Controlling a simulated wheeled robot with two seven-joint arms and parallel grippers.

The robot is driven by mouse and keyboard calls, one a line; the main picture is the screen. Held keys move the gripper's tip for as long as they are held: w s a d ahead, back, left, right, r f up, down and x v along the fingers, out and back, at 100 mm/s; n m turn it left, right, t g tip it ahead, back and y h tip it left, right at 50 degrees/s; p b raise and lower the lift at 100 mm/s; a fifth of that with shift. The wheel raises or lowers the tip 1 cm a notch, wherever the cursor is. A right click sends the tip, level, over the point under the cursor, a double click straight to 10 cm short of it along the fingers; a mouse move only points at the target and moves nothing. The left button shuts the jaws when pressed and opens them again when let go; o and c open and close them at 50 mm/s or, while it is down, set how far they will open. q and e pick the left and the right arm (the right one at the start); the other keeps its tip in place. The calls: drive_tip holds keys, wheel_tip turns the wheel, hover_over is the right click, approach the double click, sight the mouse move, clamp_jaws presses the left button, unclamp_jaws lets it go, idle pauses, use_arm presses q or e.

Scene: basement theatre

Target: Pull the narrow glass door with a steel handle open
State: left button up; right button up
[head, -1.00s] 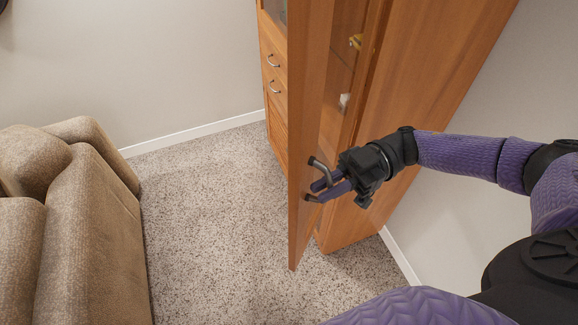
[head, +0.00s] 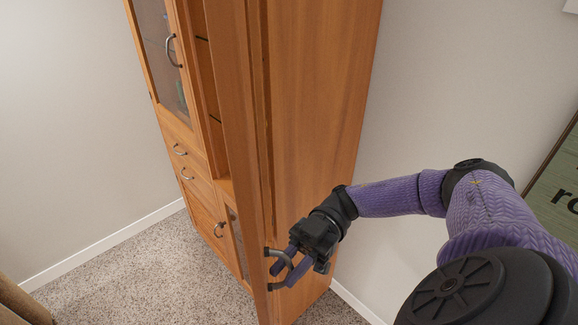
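The narrow door (head: 232,110) of the tall wooden cabinet shows nearly edge-on and stands swung out from the cabinet front. My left gripper is out of view.
The cabinet's side panel (head: 320,90) stands behind my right arm. Another glass door (head: 158,50), closed drawers (head: 182,160) and a lower door handle (head: 219,230) are to the left. Carpet (head: 150,270) is clear at left; a sofa corner (head: 20,305) shows bottom left.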

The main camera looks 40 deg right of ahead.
drive_tip(key=shift+d+f, duration=0.15)
drive_tip(key=shift+d, duration=0.1)
drive_tip(key=w+d+b, duration=0.1)
drive_tip(key=d+b, duration=0.5)
drive_tip(key=d, duration=0.3)
drive_tip(key=shift+w+d, duration=0.15)
